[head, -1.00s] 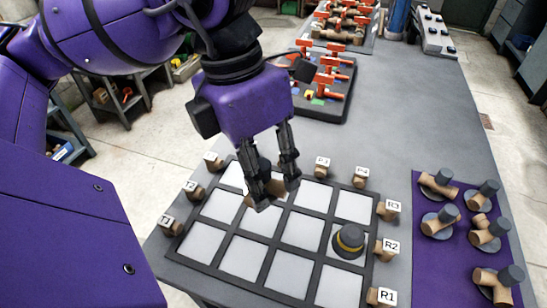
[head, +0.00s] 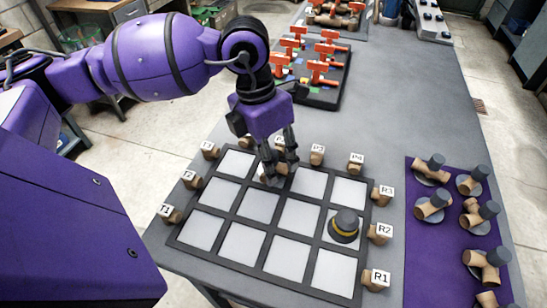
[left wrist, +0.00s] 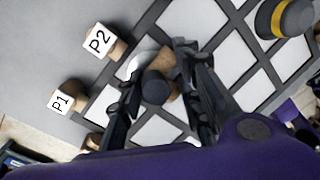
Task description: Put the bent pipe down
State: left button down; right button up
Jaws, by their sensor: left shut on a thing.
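The bent pipe (left wrist: 170,63), brown with a dark round end, is between the fingers of my left gripper in the left wrist view. A pale disc shows beside it. My left gripper (head: 278,175) is shut on it, pointing down over the back row of the gridded board (head: 263,229), near the P2 block (left wrist: 98,40). In the head view the fingers largely hide the pipe. I cannot tell whether it touches the board. My right gripper is not in view.
A dark capped piece with a yellow band (head: 345,226) stands on a right-hand cell of the board. Labelled blocks line the board's edges. Several bent pipes stand on the purple mat (head: 425,262) at right. A tray of orange-handled parts (head: 322,98) lies behind. Other cells look empty.

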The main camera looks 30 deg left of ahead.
pick_arm(q)
jog(key=shift+f, duration=0.15)
jog(key=c, duration=1.3)
grip_release()
jog(key=shift+o, duration=0.2)
notch_tip(320, 180, up, 12)
jog(key=a, duration=0.2)
jog(key=shift+s+a, duration=0.15)
